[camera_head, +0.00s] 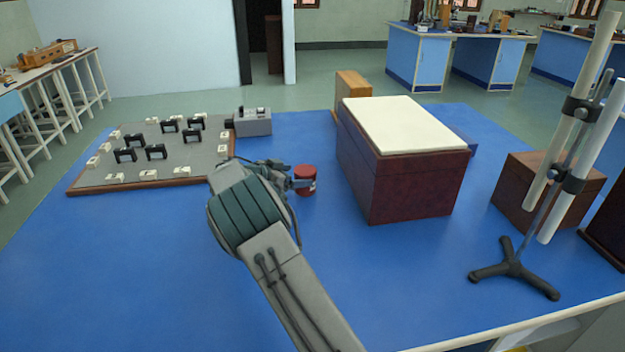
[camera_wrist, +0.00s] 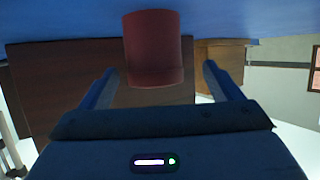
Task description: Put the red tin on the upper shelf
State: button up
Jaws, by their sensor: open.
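The red tin (camera_head: 306,180) stands upright on the blue table top, just right of my gripper (camera_head: 290,184) in the head view. The wrist view shows the tin (camera_wrist: 153,48) upside down, ahead of and between the two fingers of my gripper (camera_wrist: 158,82). The fingers are apart, with a gap on each side of the tin, and nothing is held. My arm hides part of the table in the head view. I see no shelf that I can clearly name as the upper shelf.
A dark red box with a cream top (camera_head: 405,170) stands right of the tin. A peg board (camera_head: 150,170) and grey device (camera_head: 253,122) lie to the left. A tripod stand (camera_head: 514,268) and brown box (camera_head: 575,185) are at the right. The front left of the blue table (camera_head: 130,280) is clear.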

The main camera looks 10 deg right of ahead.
jog(key=x, duration=0.4)
jog(key=shift+s+d+f, duration=0.2)
jog(key=shift+d+f, duration=0.1)
jog(key=shift+d, duration=0.05)
jog(key=shift+a, duration=0.1)
jog(key=shift+c, duration=0.4)
jog(key=c, duration=1.1)
